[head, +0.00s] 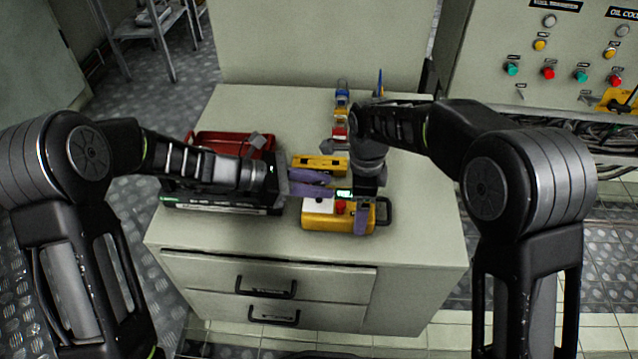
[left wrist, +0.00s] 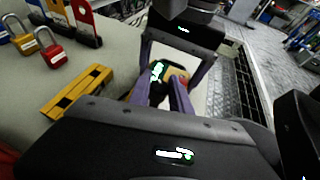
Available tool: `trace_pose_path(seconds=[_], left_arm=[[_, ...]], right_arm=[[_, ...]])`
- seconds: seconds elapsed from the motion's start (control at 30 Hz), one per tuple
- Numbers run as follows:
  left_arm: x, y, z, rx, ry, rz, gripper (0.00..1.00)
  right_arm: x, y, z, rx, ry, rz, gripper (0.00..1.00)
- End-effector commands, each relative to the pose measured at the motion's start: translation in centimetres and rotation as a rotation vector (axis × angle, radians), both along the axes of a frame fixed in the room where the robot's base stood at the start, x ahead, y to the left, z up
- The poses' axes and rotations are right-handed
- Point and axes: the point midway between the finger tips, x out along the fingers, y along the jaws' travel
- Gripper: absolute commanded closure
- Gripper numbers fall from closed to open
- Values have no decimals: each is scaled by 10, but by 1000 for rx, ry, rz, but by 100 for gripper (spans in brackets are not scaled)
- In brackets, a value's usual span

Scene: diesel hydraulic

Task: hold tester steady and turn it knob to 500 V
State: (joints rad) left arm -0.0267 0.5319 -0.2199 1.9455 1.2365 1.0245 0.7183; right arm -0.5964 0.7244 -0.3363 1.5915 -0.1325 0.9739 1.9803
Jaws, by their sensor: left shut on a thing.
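The tester (head: 312,221) is a yellow box with a pale top face, a red button and a dark handle at its right end, lying near the cabinet's front. It also shows partly in the left wrist view (left wrist: 175,70), behind the fingers. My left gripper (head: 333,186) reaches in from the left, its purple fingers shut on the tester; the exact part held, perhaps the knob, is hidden. My right gripper (head: 362,205) points down over the tester's right part. Its fingers are spread around the tester; whether they press on it I cannot tell. The knob's setting is not readable.
A yellow level-like block (head: 318,161) lies just behind the tester. A black case and red box (head: 205,140) stand left, under my left forearm. Padlocks (left wrist: 52,50) lie at the back. The cabinet top (head: 420,235) is free at the front right.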

Motion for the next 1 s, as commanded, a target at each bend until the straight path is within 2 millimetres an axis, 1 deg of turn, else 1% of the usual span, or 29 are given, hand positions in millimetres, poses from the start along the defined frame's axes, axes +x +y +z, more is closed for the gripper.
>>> trace_pose_path(seconds=[0.2,0.23,0.5,0.83,1.0], left_arm=[[1,-1,2,-2,-3,0,100],[1,-1,2,-2,-3,0,75],[0,0,1,-1,-2,1,54],[0,3,2,0,-1,3,54],[-3,18,8,-1,-2,5,54]], right_arm=[[0,0,0,-1,1,4,82],[0,0,0,-1,1,4,82],[0,0,0,-1,1,3,82],[0,0,0,-1,0,1,82],[0,0,0,-1,0,1,82]])
